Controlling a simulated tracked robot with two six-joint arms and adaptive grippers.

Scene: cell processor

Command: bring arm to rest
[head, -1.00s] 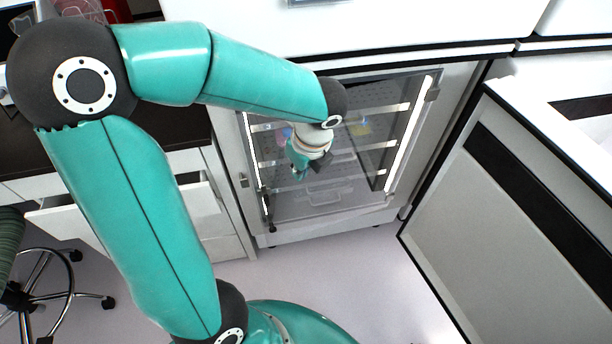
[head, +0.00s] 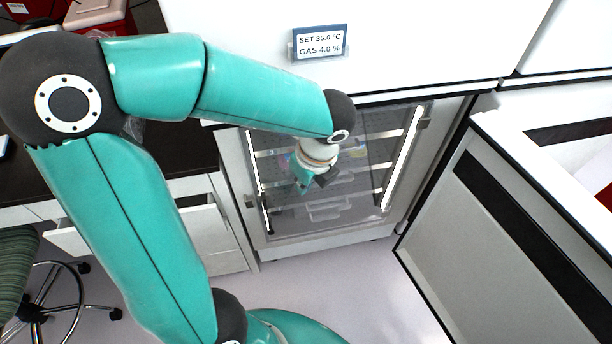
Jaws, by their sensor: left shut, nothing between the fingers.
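My left arm, teal with dark joints, comes in from the left and bends over at the elbow. Its gripper (head: 316,180) is small in the picture and points down in front of the glass-doored cabinet. It is shut and holds nothing. My right arm and right gripper do not show.
The glass-doored cabinet (head: 345,222) has lit side strips and shelves with small coloured items. A drawer (head: 203,226) stands open at left, near a stool (head: 18,262). A white counter (head: 545,160) is at right. The floor (head: 330,290) is clear.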

